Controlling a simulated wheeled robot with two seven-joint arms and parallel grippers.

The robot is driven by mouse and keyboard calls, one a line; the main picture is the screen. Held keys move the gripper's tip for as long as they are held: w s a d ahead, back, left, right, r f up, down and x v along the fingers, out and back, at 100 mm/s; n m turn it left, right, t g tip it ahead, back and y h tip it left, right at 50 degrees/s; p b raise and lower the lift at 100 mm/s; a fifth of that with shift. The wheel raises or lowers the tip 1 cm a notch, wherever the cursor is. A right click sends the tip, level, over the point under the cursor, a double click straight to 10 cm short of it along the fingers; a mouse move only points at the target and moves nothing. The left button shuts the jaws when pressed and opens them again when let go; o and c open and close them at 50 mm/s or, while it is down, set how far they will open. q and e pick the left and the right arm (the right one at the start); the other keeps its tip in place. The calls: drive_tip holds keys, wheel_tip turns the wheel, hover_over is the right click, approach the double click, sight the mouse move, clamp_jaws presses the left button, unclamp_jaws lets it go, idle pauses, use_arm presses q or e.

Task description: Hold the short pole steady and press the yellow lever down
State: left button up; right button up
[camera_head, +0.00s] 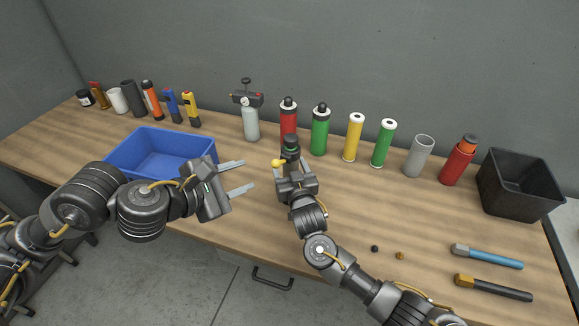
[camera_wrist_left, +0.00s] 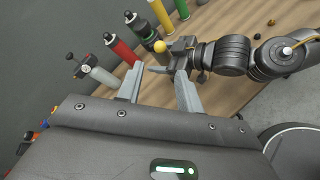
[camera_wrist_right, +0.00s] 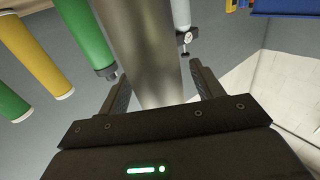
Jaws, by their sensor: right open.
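The short pole has a dark top with a green band (camera_head: 291,145) in the head view. A yellow ball (camera_head: 276,163), the lever's end, sticks out to its left; it also shows in the left wrist view (camera_wrist_left: 160,46). My right gripper (camera_head: 291,168) is open at the pole and hides its lower part. In the right wrist view the grey metal shaft (camera_wrist_right: 150,50) stands between the open fingers; I cannot tell whether either touches it. My left gripper (camera_head: 248,175) is open and empty, left of the yellow ball and apart from it.
Behind the pole stand a red bottle (camera_head: 289,116), a green bottle (camera_head: 320,132) and a grey bottle with a gauge (camera_head: 251,124). A blue crate (camera_head: 143,132) stands left, a black bin (camera_head: 513,190) far right. Two hammer-like tools (camera_head: 490,257) lie at the front right.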

drive_tip(key=shift+w, duration=0.15)
drive_tip(key=shift+c, duration=0.3)
drive_tip(key=c, duration=1.2)
use_arm(q)
clamp_jaws()
use_arm(e)
drive_tip(key=shift+c, duration=0.3)
